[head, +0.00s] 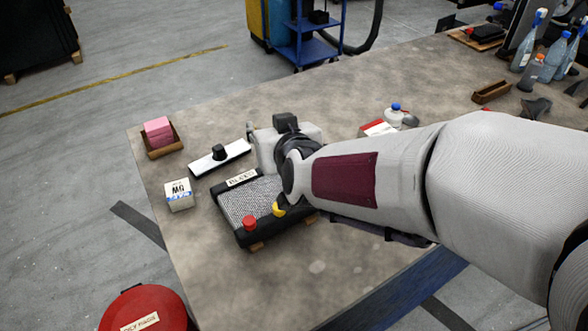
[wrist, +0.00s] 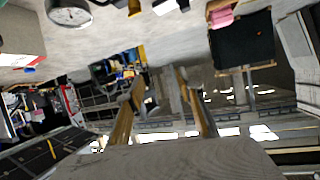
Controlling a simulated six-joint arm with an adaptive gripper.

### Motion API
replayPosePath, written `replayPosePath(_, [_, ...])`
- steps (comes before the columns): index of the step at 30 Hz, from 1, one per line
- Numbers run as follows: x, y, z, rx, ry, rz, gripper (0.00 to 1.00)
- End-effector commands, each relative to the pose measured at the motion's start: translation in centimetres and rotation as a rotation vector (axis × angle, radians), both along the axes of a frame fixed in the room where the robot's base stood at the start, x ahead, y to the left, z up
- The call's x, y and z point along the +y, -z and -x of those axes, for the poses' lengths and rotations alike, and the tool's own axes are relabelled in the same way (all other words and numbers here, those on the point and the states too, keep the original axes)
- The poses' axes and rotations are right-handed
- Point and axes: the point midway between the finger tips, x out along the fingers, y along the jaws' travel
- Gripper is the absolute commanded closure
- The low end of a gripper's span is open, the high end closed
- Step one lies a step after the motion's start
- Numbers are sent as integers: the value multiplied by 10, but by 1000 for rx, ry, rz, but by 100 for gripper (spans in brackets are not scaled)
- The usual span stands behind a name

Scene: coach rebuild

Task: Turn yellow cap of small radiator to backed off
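The small radiator (head: 243,201) lies on the table in the head view, a black-framed block with a grey mesh face and a label. A red cap (head: 249,222) is at its near edge. The yellow cap (head: 279,209) is at its right near corner, partly beside my wrist. My arm covers the radiator's right side. My gripper (wrist: 160,78) shows in the wrist view with two brownish fingers apart and nothing between them. The fingers point out across the room, away from the radiator. They are hidden in the head view.
A white plate with a black knob (head: 219,156), a white labelled box (head: 178,194) and pink blocks in a tray (head: 158,132) stand left of the radiator. Bottles (head: 554,55) stand far right. A red drum (head: 145,308) is below the table's left edge. The front tabletop is bare.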

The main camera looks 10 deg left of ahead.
Motion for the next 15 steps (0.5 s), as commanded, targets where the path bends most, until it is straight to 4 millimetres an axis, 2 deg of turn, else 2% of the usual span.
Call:
replayPosePath(6, [-23, 0, -26, -99, -24, 50, 64])
replayPosePath(15, [-43, 4, -47, -207, -101, 97, 64])
